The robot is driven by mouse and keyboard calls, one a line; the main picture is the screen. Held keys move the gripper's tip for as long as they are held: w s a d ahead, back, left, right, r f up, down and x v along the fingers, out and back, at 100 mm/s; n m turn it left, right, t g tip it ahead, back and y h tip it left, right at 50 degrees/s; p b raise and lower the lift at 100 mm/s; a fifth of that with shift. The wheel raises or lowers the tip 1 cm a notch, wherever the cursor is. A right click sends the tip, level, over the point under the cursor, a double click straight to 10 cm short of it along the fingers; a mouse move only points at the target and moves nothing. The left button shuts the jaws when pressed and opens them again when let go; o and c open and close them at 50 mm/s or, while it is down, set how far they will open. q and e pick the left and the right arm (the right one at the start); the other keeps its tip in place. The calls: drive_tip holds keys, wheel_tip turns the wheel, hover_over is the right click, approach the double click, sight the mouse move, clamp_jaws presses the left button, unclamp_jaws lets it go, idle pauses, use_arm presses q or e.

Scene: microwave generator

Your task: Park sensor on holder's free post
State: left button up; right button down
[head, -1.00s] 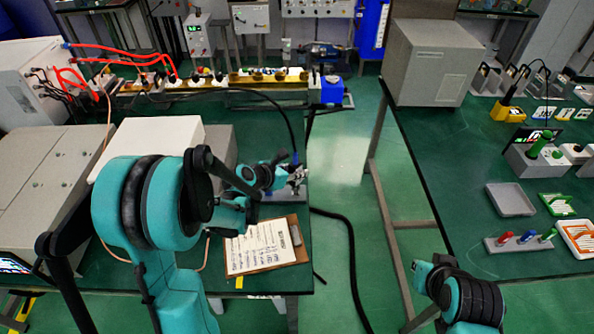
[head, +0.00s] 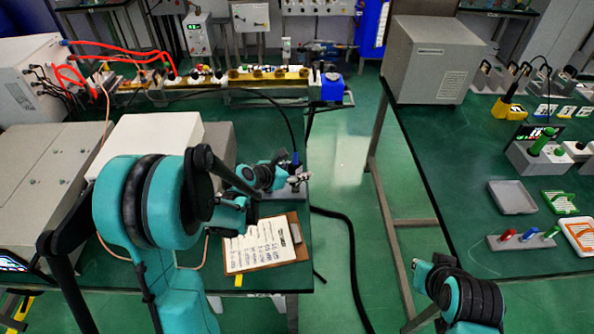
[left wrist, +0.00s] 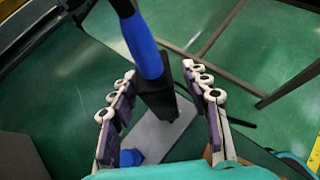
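The sensor (left wrist: 150,55), a blue rod with a black lower block and a black lead at its top, stands between the fingers of my left gripper (left wrist: 160,105) in the left wrist view. The fingers are spread, with gaps to the rod. The black block is over or on the grey holder plate (left wrist: 150,136); contact is unclear. A blue post (left wrist: 130,157) shows near the plate's lower end. In the head view my left gripper (head: 300,178) is at the holder (head: 288,194), and the sensor's blue top (head: 296,158) shows just behind it. My right gripper is out of view.
A clipboard (head: 265,248) lies in front of the holder near the bench's right edge. A white box (head: 145,140) stands to the left. A black cable (head: 285,118) runs to the sensor. An open floor gap (head: 345,165) separates the benches.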

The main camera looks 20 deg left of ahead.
use_arm(q)
drive_tip(key=v, duration=1.2)
drive_tip(key=s+d+m+g+y, duration=0.1)
drive_tip(key=s+d+m+y, duration=0.1)
drive_tip(key=s+m, duration=0.6)
drive_tip(key=s+d+m+g+y, duration=0.1)
drive_tip(key=s+m, duration=0.8)
drive_tip(key=m, duration=1.3)
drive_tip(key=shift+s+d+r+g+y, duration=0.2)
drive_tip(key=shift+s+d+g+y, duration=0.35)
drive_tip(key=shift+y, duration=0.65)
drive_tip(key=shift+w+d, duration=0.1)
drive_tip(key=shift+w, duration=0.1)
